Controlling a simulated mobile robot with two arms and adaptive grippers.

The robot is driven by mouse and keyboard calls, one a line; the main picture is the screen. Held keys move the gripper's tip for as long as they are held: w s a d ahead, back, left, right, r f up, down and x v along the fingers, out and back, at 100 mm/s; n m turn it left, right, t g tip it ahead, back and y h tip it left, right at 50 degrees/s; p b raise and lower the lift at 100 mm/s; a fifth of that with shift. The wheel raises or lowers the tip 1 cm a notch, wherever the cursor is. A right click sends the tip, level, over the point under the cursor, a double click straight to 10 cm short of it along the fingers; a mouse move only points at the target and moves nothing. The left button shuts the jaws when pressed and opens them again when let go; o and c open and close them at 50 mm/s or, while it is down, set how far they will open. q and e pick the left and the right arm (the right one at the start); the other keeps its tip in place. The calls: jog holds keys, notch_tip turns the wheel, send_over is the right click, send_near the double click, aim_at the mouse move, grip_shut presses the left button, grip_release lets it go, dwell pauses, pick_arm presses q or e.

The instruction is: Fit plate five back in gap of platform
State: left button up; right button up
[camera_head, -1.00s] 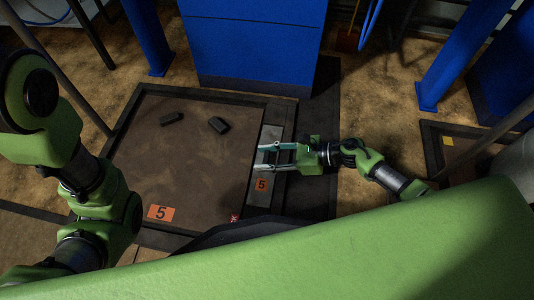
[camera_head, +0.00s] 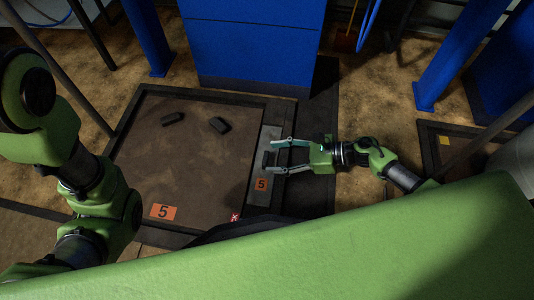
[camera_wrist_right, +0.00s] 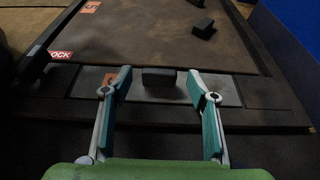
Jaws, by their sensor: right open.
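Plate five is a narrow grey plate (camera_head: 271,137) with an orange 5 label (camera_head: 261,184) and a dark block-shaped handle (camera_head: 266,159). It lies along the right edge of the brown platform (camera_head: 190,160), in the strip between the brown surface and the dark frame. I cannot tell whether it sits fully flush. My right gripper (camera_head: 271,156) is open, its fingertips on either side of the handle and apart from it. In the right wrist view the handle (camera_wrist_right: 159,78) shows between the spread fingers, over the grey plate (camera_wrist_right: 180,92). My left gripper is out of view.
Two dark blocks (camera_head: 219,125) lie on the far part of the platform. A larger orange 5 label (camera_head: 162,212) and a small red mark (camera_head: 235,217) are near its front. A blue cabinet (camera_head: 252,45) stands behind. Bare floor lies right of the frame.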

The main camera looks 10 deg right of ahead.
jog(key=p+v, duration=0.2)
jog(key=v, duration=0.6)
jog(key=shift+r, duration=0.1)
jog(key=shift+s, duration=0.1)
